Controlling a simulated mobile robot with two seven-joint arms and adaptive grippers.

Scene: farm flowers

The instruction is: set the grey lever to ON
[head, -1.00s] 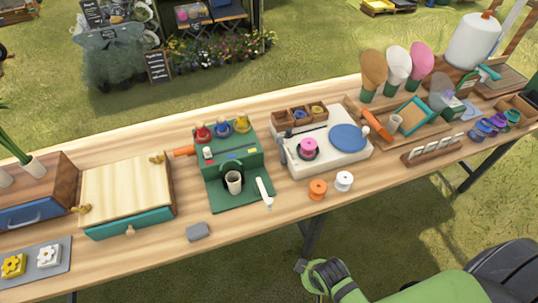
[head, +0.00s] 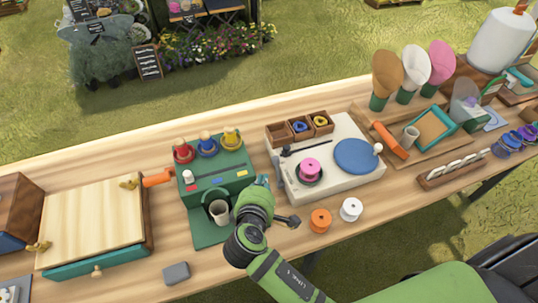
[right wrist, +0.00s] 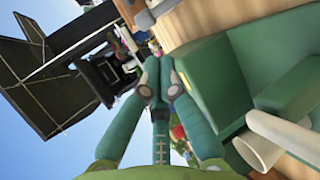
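A slim grey lever (head: 276,164) seems to stand at the left side of the white machine (head: 335,190); its ON mark is too small to read. My right gripper (head: 263,183) is low between the green machine (head: 215,183) and the white machine, its fingers mostly hidden by my wrist in the head view. In the right wrist view its teal fingers (right wrist: 158,82) converge with tips nearly together and nothing visible between them. A white bar (right wrist: 285,135) and a pale cup (right wrist: 255,150) are right of the fingers there. My left gripper is not in view.
An orange spool (head: 320,220) and a white spool (head: 350,209) stand right of my wrist. A small grey block (head: 176,273) lies near the front edge. A wooden box with a teal drawer (head: 95,262) is at left. The table behind the machines is clear.

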